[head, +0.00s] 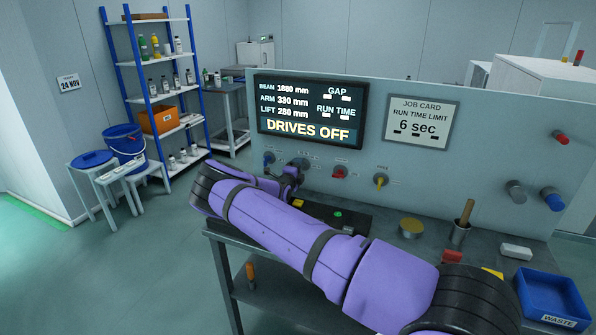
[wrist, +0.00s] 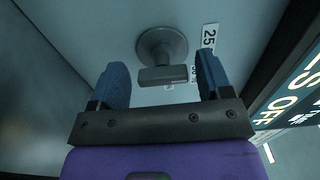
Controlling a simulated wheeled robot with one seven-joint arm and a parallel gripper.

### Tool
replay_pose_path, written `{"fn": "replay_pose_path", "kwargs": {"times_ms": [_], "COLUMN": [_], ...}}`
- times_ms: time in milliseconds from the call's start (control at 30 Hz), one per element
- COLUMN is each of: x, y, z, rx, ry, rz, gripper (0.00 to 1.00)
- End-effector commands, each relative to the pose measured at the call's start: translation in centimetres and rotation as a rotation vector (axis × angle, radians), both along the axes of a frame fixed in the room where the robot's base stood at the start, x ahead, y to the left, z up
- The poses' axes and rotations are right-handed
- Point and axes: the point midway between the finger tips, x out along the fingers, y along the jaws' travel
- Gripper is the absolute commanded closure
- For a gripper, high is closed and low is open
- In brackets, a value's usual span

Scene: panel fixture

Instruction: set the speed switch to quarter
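A grey rotary switch (wrist: 160,46) with a flat bar handle shows in the wrist view, with a white "25" label (wrist: 209,36) beside it. In the head view a grey round switch (head: 300,163) sits low on the panel, left of the red one; its lettering is too small to read. My gripper (wrist: 162,66) is open, with one blue finger on each side of the bar handle and a gap to both. In the head view my gripper (head: 290,176) is at the panel below the screen, partly hidden by my purple arm.
A blue knob (head: 268,158), a red knob (head: 340,172) and a yellow knob (head: 381,180) share the row. The screen (head: 311,109) reads DRIVES OFF. A job card (head: 421,122) gives 6 sec. A bench with a blue waste bin (head: 553,298) stands below.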

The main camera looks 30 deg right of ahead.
Motion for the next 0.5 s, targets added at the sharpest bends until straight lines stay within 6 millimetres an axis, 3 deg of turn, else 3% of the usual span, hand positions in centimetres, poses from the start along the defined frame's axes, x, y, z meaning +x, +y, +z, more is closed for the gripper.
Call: {"fn": "replay_pose_path", "kwargs": {"times_ms": [300,500], "x": [-0.1,-1.3], "y": [0.0,1.7], "z": [0.1,0.1], "rx": [0.0,-0.001], "ry": [-0.003,-0.001], "rz": [-0.001,0.0], "gripper": [0.23,0.23]}}
